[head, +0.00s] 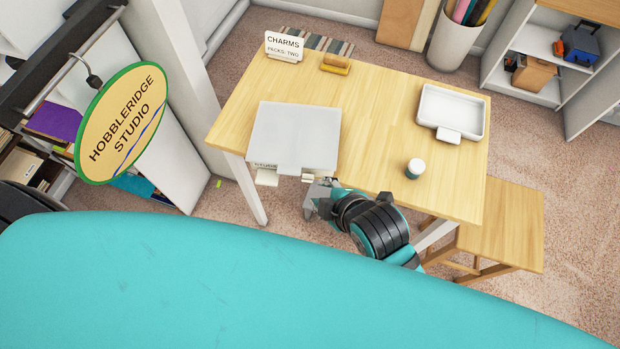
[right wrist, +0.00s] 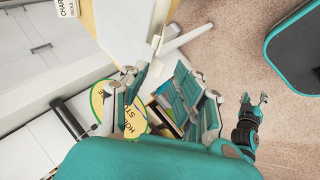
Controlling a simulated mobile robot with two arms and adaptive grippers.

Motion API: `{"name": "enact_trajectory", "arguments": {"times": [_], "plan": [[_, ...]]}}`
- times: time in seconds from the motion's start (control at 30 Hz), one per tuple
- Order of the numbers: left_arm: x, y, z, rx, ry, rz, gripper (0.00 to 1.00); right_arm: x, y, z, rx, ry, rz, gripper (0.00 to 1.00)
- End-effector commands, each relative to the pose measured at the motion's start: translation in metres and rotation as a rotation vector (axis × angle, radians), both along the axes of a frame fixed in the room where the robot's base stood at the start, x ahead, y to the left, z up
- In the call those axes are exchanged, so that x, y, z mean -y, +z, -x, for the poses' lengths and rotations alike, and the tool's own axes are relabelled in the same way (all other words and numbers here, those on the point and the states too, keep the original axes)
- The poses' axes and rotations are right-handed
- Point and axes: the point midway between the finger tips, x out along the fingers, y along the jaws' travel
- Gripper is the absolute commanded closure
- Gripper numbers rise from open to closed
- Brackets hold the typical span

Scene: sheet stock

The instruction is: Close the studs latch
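The studs box (head: 295,135) is a flat white case, lid down, at the table's front left edge. A partly covered label (head: 264,165) is on its front. Two pale tabs jut from the front, a left one (head: 267,178) and a right one (head: 308,178); I cannot tell which is the latch or its exact position. My right gripper (head: 318,194) is just in front of the right tab, with no clear contact. In the right wrist view its fingers (right wrist: 160,100) are spread and empty. My left gripper (right wrist: 254,99) shows small there, fingers apart.
A wooden stool (head: 505,225) stands at the right. A hanging oval sign (head: 120,122) is at the left.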

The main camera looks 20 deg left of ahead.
Motion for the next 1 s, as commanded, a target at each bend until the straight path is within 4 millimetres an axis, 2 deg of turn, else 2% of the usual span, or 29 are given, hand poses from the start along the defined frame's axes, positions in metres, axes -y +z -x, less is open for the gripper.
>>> {"name": "enact_trajectory", "arguments": {"times": [0.3,0.5,0.7,0.97,1.0], "plan": [[0.0,0.011,-0.001,0.001,0.0,0.0,0.5,-0.032,-0.049,-0.032,-0.002,-0.002,-0.001,0.72],[0.001,0.015,-0.001,0.001,0.0,0.0,0.5,-0.043,-0.069,-0.044,-0.001,-0.003,-0.001,0.72],[0.001,0.016,-0.001,0.001,0.0,0.0,0.5,-0.048,-0.077,-0.049,0.001,-0.002,-0.002,0.72],[0.001,0.016,-0.001,0.002,0.0,0.0,0.5,-0.049,-0.078,-0.049,0.001,-0.002,-0.002,0.72],[0.001,0.016,-0.001,0.002,0.0,0.0,0.5,-0.049,-0.078,-0.049,0.001,-0.002,-0.002,0.76]]}}
